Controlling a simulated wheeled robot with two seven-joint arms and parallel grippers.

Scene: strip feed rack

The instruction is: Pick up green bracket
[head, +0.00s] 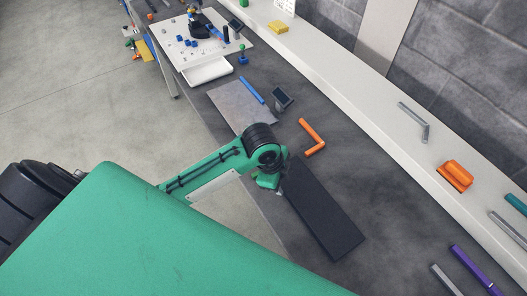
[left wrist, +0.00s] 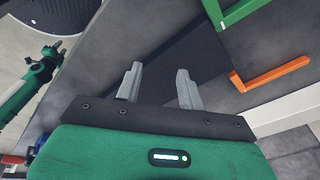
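The green bracket (left wrist: 245,10) shows in the left wrist view at the top right, cut off by the frame edge. I cannot make it out in the head view. My left gripper (left wrist: 158,82) has its two grey fingers apart with nothing between them; the dark flat plate (left wrist: 180,55) is behind them. The green bracket is up and to the right of the fingertips, apart from them. In the head view my left gripper (head: 268,180) hangs at the upper end of the dark plate (head: 325,215), its fingers not clear. My right gripper is not seen.
An orange bracket (head: 314,136) lies beside the dark plate and shows in the left wrist view (left wrist: 268,76). A small dark stand (head: 281,97) and a grey sheet (head: 238,107) are farther back. A pale ledge (head: 375,110) bounds the table, with a grey bracket (head: 415,120).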

